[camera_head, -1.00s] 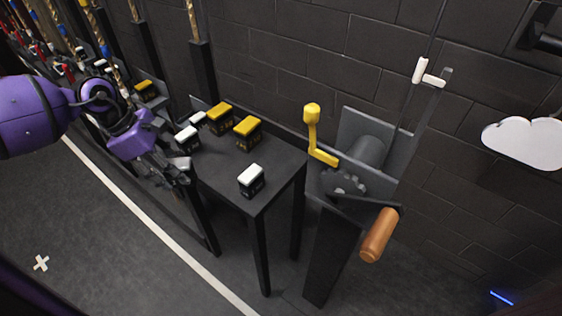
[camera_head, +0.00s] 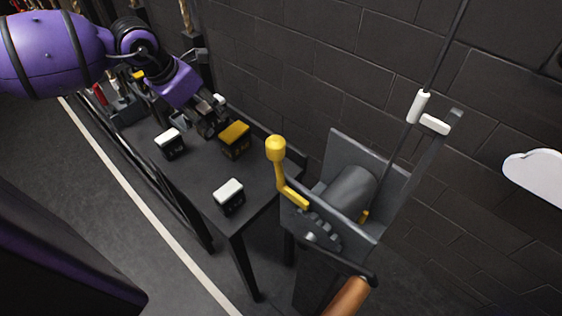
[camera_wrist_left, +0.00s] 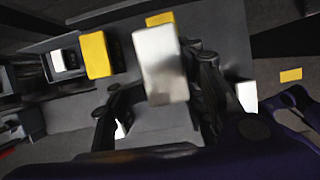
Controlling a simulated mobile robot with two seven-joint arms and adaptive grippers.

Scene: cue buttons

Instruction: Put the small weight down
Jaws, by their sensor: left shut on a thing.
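My left gripper (camera_head: 208,122) is over the far part of the dark table (camera_head: 200,175), beside a yellow-topped weight (camera_head: 235,140). In the left wrist view the gripper (camera_wrist_left: 160,88) is shut on a small white-topped weight (camera_wrist_left: 160,62), which sits between the two fingers. In the head view the held weight is mostly hidden by the gripper. I cannot tell whether it touches the table. Two other white-topped weights stand on the table, one at the left edge (camera_head: 170,143) and one near the front corner (camera_head: 229,196). My right gripper is not in view.
A winch (camera_head: 350,195) with a yellow crank handle (camera_head: 276,150) stands right of the table. A white handle piece (camera_head: 419,107) is on its rod. A brick wall (camera_head: 300,60) is behind. Bare tabletop lies between the weights.

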